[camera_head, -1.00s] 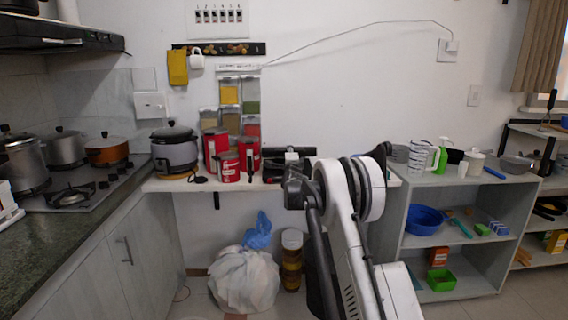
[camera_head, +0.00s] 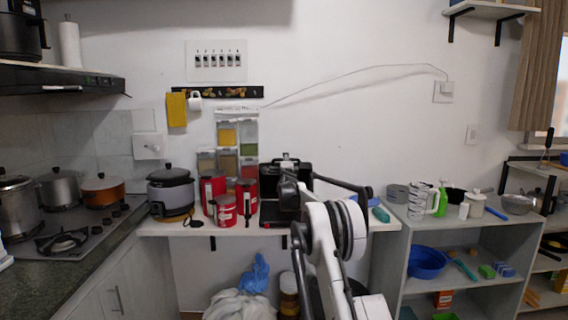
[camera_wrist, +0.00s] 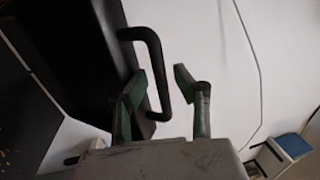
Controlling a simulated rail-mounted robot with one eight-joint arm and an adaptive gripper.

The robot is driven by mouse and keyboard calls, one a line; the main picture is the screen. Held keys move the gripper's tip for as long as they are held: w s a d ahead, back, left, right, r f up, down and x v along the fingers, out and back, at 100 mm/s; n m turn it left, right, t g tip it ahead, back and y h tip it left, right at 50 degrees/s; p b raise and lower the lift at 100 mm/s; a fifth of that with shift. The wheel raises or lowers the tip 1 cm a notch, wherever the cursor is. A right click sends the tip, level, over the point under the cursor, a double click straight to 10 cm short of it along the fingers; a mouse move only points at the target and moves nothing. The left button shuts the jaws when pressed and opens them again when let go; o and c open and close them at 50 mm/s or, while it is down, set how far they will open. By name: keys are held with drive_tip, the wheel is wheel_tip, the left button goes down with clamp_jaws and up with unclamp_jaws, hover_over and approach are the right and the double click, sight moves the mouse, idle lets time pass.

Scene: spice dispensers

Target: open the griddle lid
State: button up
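The black griddle stands on the white counter. Its lid (camera_head: 298,180) is raised and stands roughly upright above the flat base (camera_head: 276,219), with my arm partly in front. In the wrist view the dark lid (camera_wrist: 70,60) fills the left side, with its black loop handle (camera_wrist: 154,50) sticking out to the right. My gripper (camera_wrist: 160,78) is at the handle. Its two fingers are apart, one on each side of the handle's bar, with a gap visible on the right side. Whether the left finger touches the handle, I cannot tell.
Red canisters (camera_head: 224,210) stand close to the griddle's left, and a rice cooker (camera_head: 170,192) is farther left. Spice dispensers (camera_head: 227,135) hang on the wall behind. A grey shelf unit (camera_head: 460,236) with cups and bowls is at the right.

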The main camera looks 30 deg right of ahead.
drive_tip(key=shift+s, duration=0.1)
idle(0.3)
drive_tip(key=shift+s+a+r, duration=0.3)
drive_tip(key=shift+s+r, duration=0.2)
drive_tip(key=shift+r, duration=0.15)
drive_tip(key=shift+s+a+r, duration=0.3)
drive_tip(key=shift+s+r, duration=0.2)
drive_tip(key=shift+r, duration=0.1)
drive_tip(key=o, duration=0.7)
drive_tip(key=shift+s+a+r+p, duration=0.35)
drive_tip(key=shift+s+r, duration=0.25)
drive_tip(key=shift+r, duration=0.2)
drive_tip(key=shift+c, duration=0.2)
drive_tip(key=shift+s+a+r, duration=0.4)
drive_tip(key=shift+s+r, duration=0.3)
drive_tip(key=c, duration=0.7)
drive_tip(key=shift+o, duration=0.2)
drive_tip(key=s+a+r+p, duration=0.1)
drive_tip(key=s+a+r, duration=0.2)
drive_tip(key=s+r, duration=0.2)
drive_tip(key=shift+r+p, duration=0.3)
drive_tip(key=shift+r, duration=0.05)
drive_tip(key=shift+s, duration=0.1)
drive_tip(key=v, duration=1.2)
drive_tip(key=shift+d, duration=0.1)
